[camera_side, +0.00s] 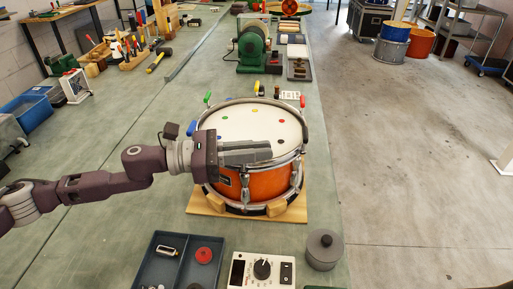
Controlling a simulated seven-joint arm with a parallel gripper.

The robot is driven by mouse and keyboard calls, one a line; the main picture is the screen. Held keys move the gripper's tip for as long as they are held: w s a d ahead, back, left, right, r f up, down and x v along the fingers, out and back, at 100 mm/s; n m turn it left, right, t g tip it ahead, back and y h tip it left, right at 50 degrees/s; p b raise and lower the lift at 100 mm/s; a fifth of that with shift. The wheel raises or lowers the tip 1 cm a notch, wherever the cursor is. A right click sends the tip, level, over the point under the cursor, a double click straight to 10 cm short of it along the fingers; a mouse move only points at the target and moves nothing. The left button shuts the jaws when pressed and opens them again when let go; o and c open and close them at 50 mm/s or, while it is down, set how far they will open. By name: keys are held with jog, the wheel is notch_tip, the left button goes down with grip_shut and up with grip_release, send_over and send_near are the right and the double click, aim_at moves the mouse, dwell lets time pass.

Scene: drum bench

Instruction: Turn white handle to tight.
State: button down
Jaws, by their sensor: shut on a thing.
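The drum (268,187) has an orange shell, chrome rims and a pale head with small coloured dots. It stands upright on a wooden base. Coloured handles sit around its rim: green (208,97), yellow (256,87), red (302,101) and blue (190,128). My gripper (268,152) reaches in from the left, over the front part of the drum. Its grey fingers are close together, pointing right, near the front rim. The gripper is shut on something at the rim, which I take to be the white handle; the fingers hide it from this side.
In front are a dark tray (157,277) with small parts, a white control box with a black knob (262,269) and a grey lidded pot (324,250). A green machine (251,46) stands behind the drum. The bench left of the drum is mostly clear.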

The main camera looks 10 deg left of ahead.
jog(key=shift+m+g, duration=0.4)
jog(key=shift+g, duration=0.2)
jog(key=c, duration=1.5)
grip_release()
jog(key=shift+s, duration=0.1)
jog(key=a, duration=0.4)
jog(key=s+a, duration=0.1)
jog(key=a, duration=0.2)
